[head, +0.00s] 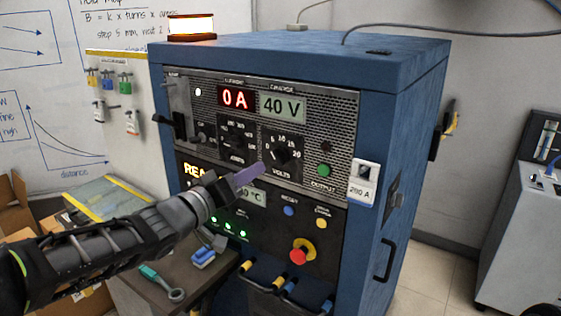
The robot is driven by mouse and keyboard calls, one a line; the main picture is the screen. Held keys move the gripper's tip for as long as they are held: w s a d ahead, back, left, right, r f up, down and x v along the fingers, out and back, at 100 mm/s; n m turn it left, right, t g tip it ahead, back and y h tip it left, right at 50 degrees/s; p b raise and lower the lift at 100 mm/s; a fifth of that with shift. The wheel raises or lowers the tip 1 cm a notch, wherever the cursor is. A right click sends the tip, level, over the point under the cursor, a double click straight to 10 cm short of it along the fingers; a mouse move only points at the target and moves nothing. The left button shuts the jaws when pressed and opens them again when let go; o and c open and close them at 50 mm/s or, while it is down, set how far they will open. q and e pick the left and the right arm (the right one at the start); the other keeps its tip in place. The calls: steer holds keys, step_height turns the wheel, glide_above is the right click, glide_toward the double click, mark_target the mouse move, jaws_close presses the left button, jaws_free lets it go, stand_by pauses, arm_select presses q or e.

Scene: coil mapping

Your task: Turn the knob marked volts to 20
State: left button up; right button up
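The volts knob (282,154) is a black dial on the upper panel of the blue power cabinet, with a numbered scale around it and the label VOLTS below. I cannot make out where its pointer stands. The green voltage display (283,105) above it reads 40 V. My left gripper (258,170) reaches in from the left, its purple-grey fingers just below and left of the volts knob. They overlap the panel near the knob's lower left edge; I cannot tell whether they touch it or whether they are open. My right gripper is not in view.
A similar amps knob (236,142) sits left of the volts knob, under a red 0 A display (234,98). A green button (323,171) is to the right. A red emergency stop (299,255) juts out lower down. A side table (150,290) holds a teal-handled tool.

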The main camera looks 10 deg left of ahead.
mark_target(274, 158)
arm_select(q)
steer(key=shift+p+x, duration=0.6)
steer(key=shift+x, duration=3.3)
jaws_close()
